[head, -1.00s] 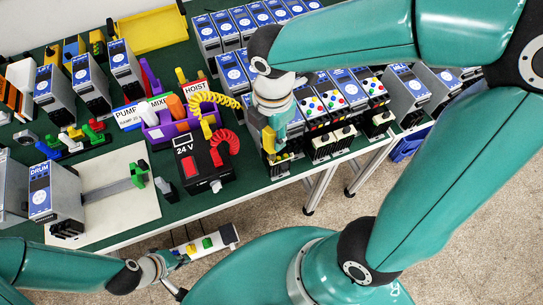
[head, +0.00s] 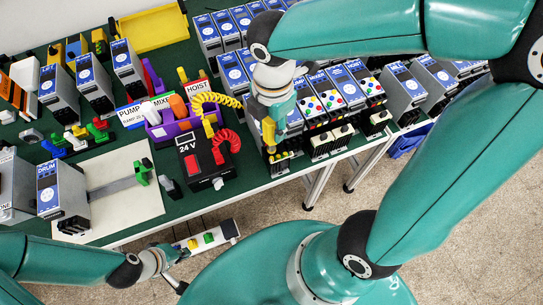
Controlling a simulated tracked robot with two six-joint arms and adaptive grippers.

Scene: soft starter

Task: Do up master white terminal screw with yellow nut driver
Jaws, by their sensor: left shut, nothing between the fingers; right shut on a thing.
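My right gripper (head: 271,107) reaches down over the near table edge at the row of soft starters. It is shut on a yellow tool (head: 268,131), which looks like the nut driver and points down. Its tip is close above the front of a black starter unit (head: 278,165) with small yellow parts. I cannot tell whether the tip touches a screw. The white terminal screw is not clearly visible; the gripper and tool cover part of that unit.
Starters with coloured buttons (head: 335,97) stand close on the right. A black 24 V box (head: 190,170) with red and yellow coiled leads (head: 222,102) is left of the tool. A purple holder (head: 165,130), a DRUM unit (head: 48,190) and a yellow tray (head: 150,30) are further left.

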